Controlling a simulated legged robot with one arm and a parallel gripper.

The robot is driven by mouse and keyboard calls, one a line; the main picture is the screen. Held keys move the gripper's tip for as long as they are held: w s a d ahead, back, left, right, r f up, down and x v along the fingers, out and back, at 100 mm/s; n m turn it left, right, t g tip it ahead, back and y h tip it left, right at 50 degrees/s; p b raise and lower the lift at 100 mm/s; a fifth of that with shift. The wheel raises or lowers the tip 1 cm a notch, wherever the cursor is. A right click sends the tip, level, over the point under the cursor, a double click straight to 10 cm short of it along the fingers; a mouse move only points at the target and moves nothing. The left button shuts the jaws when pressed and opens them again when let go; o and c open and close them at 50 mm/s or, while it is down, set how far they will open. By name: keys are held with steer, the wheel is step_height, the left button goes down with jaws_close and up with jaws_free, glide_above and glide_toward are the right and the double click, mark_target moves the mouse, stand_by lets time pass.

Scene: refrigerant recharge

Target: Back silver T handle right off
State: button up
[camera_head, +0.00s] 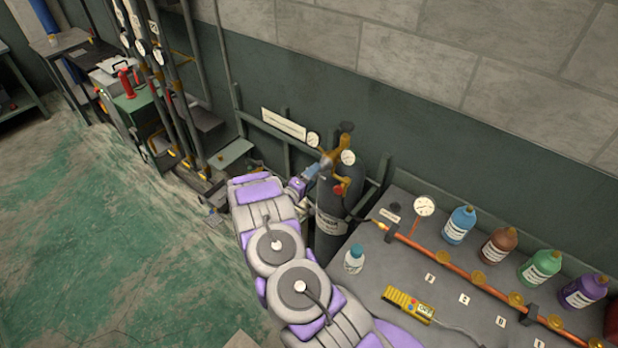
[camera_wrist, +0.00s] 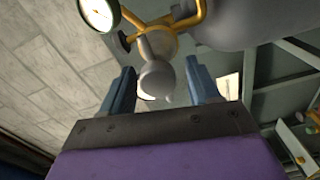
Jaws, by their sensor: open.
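The silver T handle (camera_wrist: 155,78) sits on the brass regulator (camera_wrist: 158,42) and shows in the wrist view as a rounded grey end on a stem. My gripper (camera_wrist: 160,72) is open, with one blue finger on each side of the handle. I cannot tell whether either finger touches it. In the head view my gripper (camera_head: 314,172) reaches the brass regulator (camera_head: 338,148) on top of a dark gas cylinder (camera_head: 331,215). There the handle is too small and covered to make out.
Two gauges (camera_head: 348,157) (camera_head: 313,138) and a red knob (camera_head: 339,189) crowd the regulator. The green floor (camera_head: 90,240) at left is clear.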

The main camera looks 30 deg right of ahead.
steer(key=b+v, duration=0.2)
steer(key=v, duration=1.5)
steer(key=shift+a, duration=0.25)
steer(key=shift+f, duration=0.1)
